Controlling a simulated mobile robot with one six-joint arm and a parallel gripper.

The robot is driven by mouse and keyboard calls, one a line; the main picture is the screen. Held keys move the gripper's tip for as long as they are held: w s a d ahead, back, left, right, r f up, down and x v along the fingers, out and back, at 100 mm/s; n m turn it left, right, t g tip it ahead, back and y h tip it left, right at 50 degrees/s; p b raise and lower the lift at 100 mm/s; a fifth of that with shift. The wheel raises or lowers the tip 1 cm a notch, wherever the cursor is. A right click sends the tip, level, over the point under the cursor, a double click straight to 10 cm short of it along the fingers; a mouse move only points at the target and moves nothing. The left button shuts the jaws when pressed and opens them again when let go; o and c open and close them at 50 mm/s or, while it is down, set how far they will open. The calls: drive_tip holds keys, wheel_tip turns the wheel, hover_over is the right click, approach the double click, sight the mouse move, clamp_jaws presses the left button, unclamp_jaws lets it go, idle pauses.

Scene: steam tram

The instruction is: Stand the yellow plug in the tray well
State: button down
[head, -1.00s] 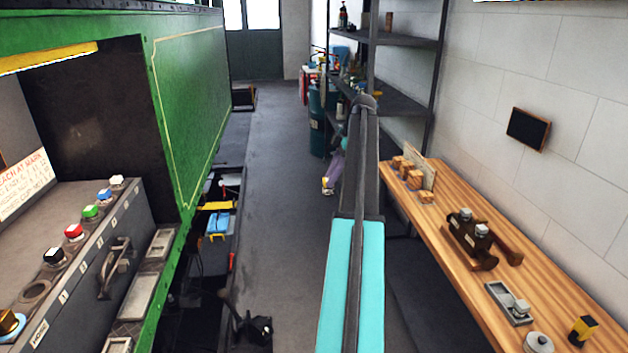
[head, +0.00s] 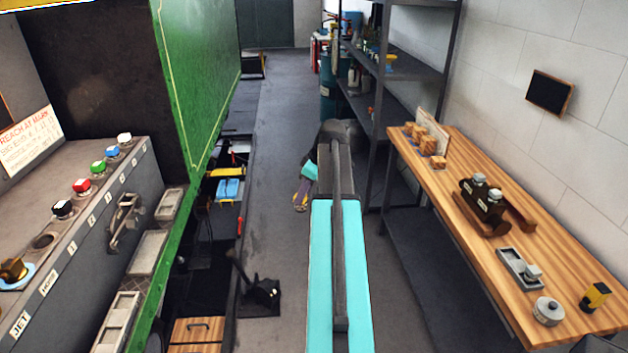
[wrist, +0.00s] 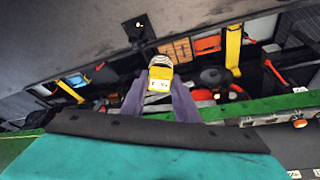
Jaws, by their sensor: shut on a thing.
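My gripper (wrist: 158,98) is shut on the yellow plug (wrist: 160,73), which has a grey end, in the wrist view. In the head view my gripper (head: 303,192) hangs over the dark aisle floor, left of my arm, with a small yellow bit at its tip. Shallow grey tray wells (head: 150,250) line the green edge beside the console at left, well apart from my gripper. I cannot tell which well is meant.
A wooden bench (head: 470,220) at right holds a small grey tray (head: 514,267), a round tin (head: 548,311) and a yellow-black block (head: 596,296). The aisle floor (head: 275,130) is mostly clear.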

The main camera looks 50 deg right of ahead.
sight(296, 207)
drive_tip(key=shift+m, duration=0.6)
drive_tip(key=a+f, duration=0.3)
drive_tip(key=a, duration=0.1)
drive_tip(key=shift+f+b, duration=0.15)
drive_tip(key=shift+b, duration=0.25)
drive_tip(key=shift+s+d, duration=0.1)
